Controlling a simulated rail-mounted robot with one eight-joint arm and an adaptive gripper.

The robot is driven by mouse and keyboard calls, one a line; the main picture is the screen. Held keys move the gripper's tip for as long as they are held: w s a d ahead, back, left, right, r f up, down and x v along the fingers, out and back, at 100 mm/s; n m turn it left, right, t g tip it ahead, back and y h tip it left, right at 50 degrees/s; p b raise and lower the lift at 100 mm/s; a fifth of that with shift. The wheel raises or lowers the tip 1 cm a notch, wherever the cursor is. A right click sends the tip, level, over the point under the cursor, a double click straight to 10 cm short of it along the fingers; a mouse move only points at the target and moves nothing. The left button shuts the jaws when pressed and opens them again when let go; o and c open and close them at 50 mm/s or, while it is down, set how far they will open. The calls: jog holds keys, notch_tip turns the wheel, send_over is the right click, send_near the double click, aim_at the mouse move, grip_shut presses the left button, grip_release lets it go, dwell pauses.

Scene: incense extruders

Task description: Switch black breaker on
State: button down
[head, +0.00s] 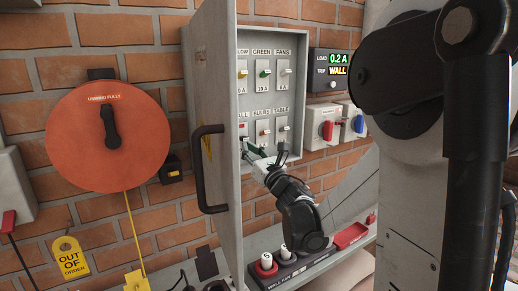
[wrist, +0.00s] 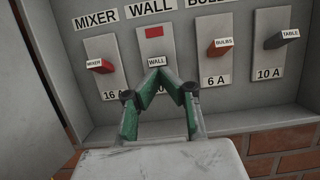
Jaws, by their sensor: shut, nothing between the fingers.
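In the wrist view the WALL breaker (wrist: 156,62) shows its white tag just above my fingertips, with a red flag (wrist: 154,31) higher on its plate. Its lever is mostly hidden, so I cannot tell its colour. My gripper (wrist: 160,76) is shut and empty, its green fingertips meeting right at the lower part of this breaker; I cannot tell whether they touch. The TABLE breaker (wrist: 283,39), with a dark grey lever, is at the right. In the head view my gripper (head: 250,149) reaches into the open breaker box at its lower left.
The red MIXER breaker (wrist: 101,66) and orange-red BULBS breaker (wrist: 220,48) flank WALL. The open box door (head: 215,110) stands close left of my gripper. A display (head: 331,65) reads 0.2 A and TRIP WALL. A power strip (head: 290,268) lies on the shelf below.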

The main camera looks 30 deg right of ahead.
jog(key=s+r+p, duration=0.1)
jog(key=s+r, duration=0.1)
jog(key=s, duration=0.8)
jog(key=shift+d+p, duration=0.3)
jog(key=shift+p, duration=0.05)
jog(key=shift+w, duration=0.1)
